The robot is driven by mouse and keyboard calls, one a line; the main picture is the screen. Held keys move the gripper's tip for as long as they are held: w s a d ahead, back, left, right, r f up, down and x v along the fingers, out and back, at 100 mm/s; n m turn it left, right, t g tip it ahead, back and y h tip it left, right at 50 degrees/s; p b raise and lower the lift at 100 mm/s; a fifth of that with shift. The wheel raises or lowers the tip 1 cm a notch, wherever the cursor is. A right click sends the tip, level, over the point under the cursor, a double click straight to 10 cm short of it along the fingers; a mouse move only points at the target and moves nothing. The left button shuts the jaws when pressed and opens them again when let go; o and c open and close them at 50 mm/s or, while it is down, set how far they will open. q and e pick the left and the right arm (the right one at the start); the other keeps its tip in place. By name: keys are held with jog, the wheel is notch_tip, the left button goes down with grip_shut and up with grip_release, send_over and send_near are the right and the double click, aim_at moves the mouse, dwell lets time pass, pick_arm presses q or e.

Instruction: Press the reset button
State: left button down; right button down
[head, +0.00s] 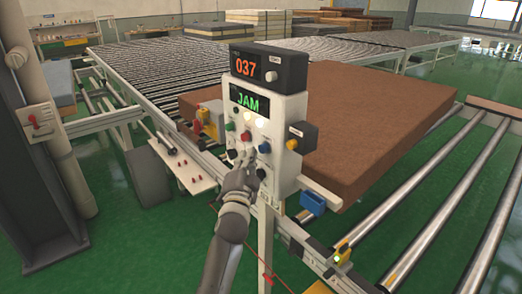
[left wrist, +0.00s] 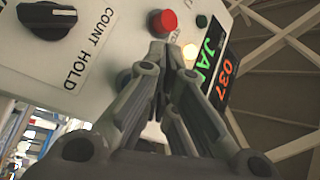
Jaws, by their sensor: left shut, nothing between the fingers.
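The white control box (head: 290,112) stands on a post, with a display reading JAM (head: 250,101) in green and a counter (head: 262,69) reading 037 above it. Its face has a red button (head: 245,136), a green button (head: 230,126), a blue button (head: 265,148) and lit pale lamps. No reset label is readable. My left gripper (head: 250,157) is shut and empty in front of the lower panel. In the left wrist view its fingertips (left wrist: 163,48) are close to the panel, just below the red button (left wrist: 163,21); contact cannot be told. My right gripper is not in view.
A large brown mattress (head: 400,120) lies on the conveyor behind the box. Rollers (head: 430,215) and rails run to the right. In the left wrist view a black knob (left wrist: 46,18) sits beside the label COUNT HOLD. Green floor (head: 120,250) is open at lower left.

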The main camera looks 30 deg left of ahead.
pick_arm(q)
jog(key=shift+w+d, duration=0.1)
jog(key=shift+w, duration=0.05)
dwell(0.3)
jog(key=shift+w+d, duration=0.1)
jog(key=shift+w, duration=0.15)
jog(key=shift+w, duration=0.1)
dwell(0.3)
jog(key=shift+w+d+b, duration=0.3)
jog(key=shift+w+b, duration=0.35)
dwell(0.5)
jog(key=shift+s, duration=0.1)
dwell(0.4)
jog(key=shift+s+a+p, duration=0.25)
jog(key=shift+s+p, duration=0.1)
jog(key=shift+s, duration=0.2)
jog(key=shift+s+a+p, duration=0.2)
jog(key=shift+s+p, duration=0.1)
jog(key=shift+s, duration=0.2)
